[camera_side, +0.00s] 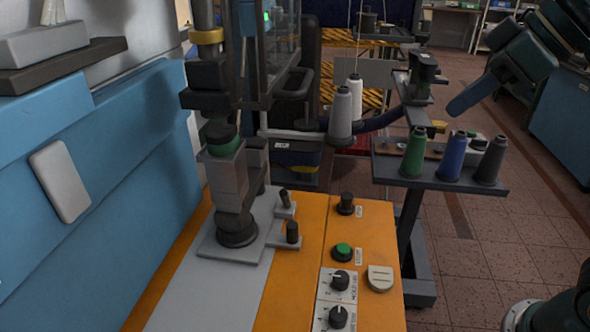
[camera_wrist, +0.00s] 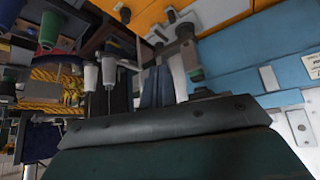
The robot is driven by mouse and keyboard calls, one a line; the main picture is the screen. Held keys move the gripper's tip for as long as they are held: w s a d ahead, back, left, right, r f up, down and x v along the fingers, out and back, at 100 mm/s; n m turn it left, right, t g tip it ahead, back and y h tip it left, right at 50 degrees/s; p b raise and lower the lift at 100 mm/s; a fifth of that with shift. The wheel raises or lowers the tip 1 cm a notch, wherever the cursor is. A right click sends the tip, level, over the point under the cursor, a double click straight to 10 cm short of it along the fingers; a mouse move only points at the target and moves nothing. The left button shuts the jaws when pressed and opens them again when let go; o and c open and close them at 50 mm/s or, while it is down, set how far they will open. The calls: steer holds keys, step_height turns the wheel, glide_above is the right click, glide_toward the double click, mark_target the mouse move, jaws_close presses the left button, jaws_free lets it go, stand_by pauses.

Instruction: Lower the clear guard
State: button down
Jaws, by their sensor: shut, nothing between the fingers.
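The clear guard (camera_side: 283,45) is a see-through panel in a dark frame. It stands upright at the top centre of the side view, right of the machine's column, and its upper part is cut off. I cannot pick it out surely in the wrist view. My gripper (camera_side: 456,106) is at the upper right of the side view, pointing down and left. It is shut and empty, well apart from the guard. In the wrist view my gripper (camera_wrist: 170,122) fills the lower part as a dark, closed shape.
The machine's column (camera_side: 228,185) rises from an orange bench (camera_side: 298,235) with knobs and a green button (camera_side: 343,251). A thread stand (camera_side: 440,172) with green, blue and dark cones lies between my gripper and the machine. A blue cabinet (camera_side: 110,160) is at left.

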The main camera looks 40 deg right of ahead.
steer(key=w+a+r+n+y, duration=0.1)
steer(key=w+a+r+n, duration=0.2)
steer(key=a+r, duration=0.3)
steer(key=w+a+r+n+y, duration=0.2)
steer(key=w+a+r+n, duration=0.1)
steer(key=a+r, duration=0.3)
steer(key=shift+w+a+r+t, duration=0.3)
steer(key=shift+w+r, duration=0.1)
steer(key=shift+r, duration=0.4)
steer(key=s+d+f+x, duration=0.1)
steer(key=f+x, duration=0.1)
steer(key=x, duration=1)
steer(key=shift+f, duration=0.25)
steer(key=shift+d, duration=0.1)
steer(key=shift+f, duration=0.1)
